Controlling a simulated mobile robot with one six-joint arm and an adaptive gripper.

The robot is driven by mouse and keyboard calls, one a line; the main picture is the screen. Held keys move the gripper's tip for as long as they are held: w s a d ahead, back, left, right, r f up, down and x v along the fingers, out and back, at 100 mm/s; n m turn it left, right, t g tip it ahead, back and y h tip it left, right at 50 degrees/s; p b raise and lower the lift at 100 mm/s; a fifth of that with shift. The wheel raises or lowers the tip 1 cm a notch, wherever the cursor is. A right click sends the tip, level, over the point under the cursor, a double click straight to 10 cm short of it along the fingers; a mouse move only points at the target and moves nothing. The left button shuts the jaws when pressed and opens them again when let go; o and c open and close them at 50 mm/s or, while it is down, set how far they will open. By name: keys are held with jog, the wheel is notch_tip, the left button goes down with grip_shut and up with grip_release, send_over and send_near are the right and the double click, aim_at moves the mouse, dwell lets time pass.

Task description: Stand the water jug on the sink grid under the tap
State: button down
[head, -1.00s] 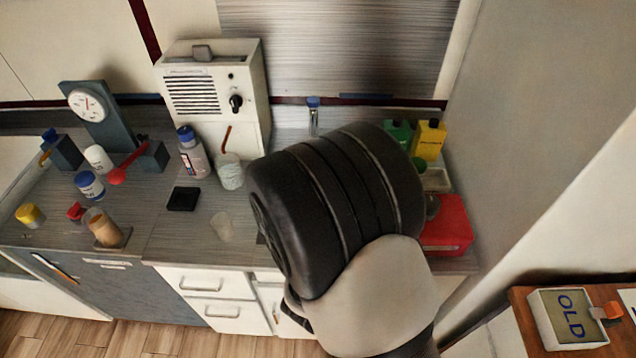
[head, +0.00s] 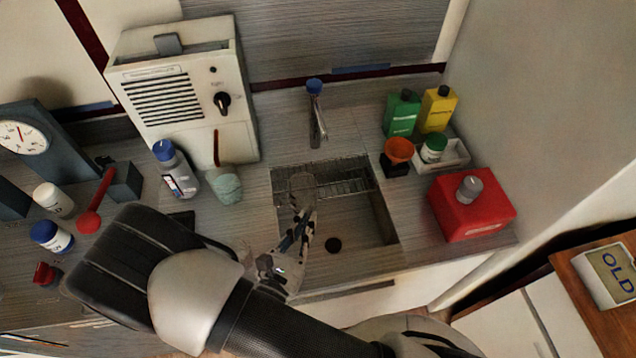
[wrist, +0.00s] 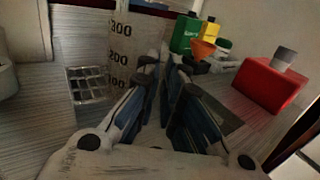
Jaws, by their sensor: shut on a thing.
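The water jug (head: 302,186) is clear, with measuring marks that show in the wrist view (wrist: 128,50). My gripper (head: 300,226) is shut on it; the fingers also show in the wrist view (wrist: 165,75). The jug appears over the left part of the sink, in front of the tap (head: 316,115), which has a blue top. The wire sink grid (head: 348,183) lies across the back of the sink and partly shows left of the jug in the wrist view (wrist: 88,88). I cannot tell whether the jug touches the grid.
The sink basin (head: 360,228) has a dark drain. A red container (head: 472,206), green bottle (head: 402,113), yellow bottle (head: 437,108) and orange funnel (head: 398,150) stand to its right. A white appliance (head: 180,95), blue-capped bottle (head: 175,172) and cloudy cup (head: 226,186) stand to its left.

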jog(key=w+d+f+b, duration=0.1)
jog(key=w+d, duration=0.1)
jog(key=w, duration=0.4)
jog(key=w+d+f+b, duration=0.2)
jog(key=w, duration=0.4)
jog(key=shift+w+f, duration=0.3)
jog(key=shift+f, duration=0.1)
jog(key=c, duration=1.8)
grip_release()
jog(key=shift+o, duration=0.2)
